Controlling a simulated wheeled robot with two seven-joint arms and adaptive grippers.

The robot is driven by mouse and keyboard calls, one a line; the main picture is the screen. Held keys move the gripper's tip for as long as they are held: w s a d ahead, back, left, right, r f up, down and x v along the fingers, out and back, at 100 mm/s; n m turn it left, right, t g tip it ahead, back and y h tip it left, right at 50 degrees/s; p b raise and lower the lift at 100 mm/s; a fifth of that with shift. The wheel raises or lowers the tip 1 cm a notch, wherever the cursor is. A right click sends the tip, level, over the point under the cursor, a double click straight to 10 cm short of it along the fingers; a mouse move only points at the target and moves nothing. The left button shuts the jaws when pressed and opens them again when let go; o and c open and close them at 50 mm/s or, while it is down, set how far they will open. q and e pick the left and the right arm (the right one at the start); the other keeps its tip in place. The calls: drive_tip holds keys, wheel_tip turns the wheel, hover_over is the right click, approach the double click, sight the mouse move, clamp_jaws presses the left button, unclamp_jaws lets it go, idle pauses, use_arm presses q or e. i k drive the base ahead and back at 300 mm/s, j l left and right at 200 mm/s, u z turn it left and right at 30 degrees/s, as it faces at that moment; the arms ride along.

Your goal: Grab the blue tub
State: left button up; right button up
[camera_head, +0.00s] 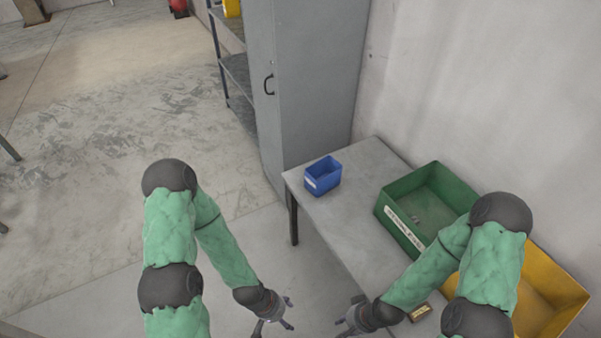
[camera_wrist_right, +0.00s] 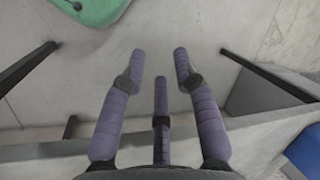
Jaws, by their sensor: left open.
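The blue tub (camera_head: 323,177), a small open box with a white label on its front, stands upright on the far left end of the grey table (camera_head: 345,215). A blue patch that looks like part of it shows at the right edge of the right wrist view (camera_wrist_right: 305,150). My left gripper (camera_head: 274,325) is open and empty, low in the head view, left of the table and well short of the tub. My right gripper (camera_head: 348,319) is near the table's front edge, also apart from the tub. In the right wrist view its fingers (camera_wrist_right: 160,65) are spread with nothing between them.
A green bin (camera_head: 392,222) stands right of the tub, and a yellow bin (camera_head: 567,300) stands nearer on the right, partly behind my right arm. A small labelled block (camera_head: 420,312) lies near my right wrist. A grey cabinet (camera_head: 310,80) rises behind the tub.

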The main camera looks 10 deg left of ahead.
sight(321, 178)
drive_tip(key=i+u, duration=0.2)
drive_tip(key=u, duration=0.15)
drive_tip(key=i+l+u, duration=0.15)
drive_tip(key=u, duration=0.2)
drive_tip(key=i+l+u, duration=0.15)
drive_tip(key=u, duration=0.2)
drive_tip(key=i+l, duration=0.05)
drive_tip(key=i, duration=0.05)
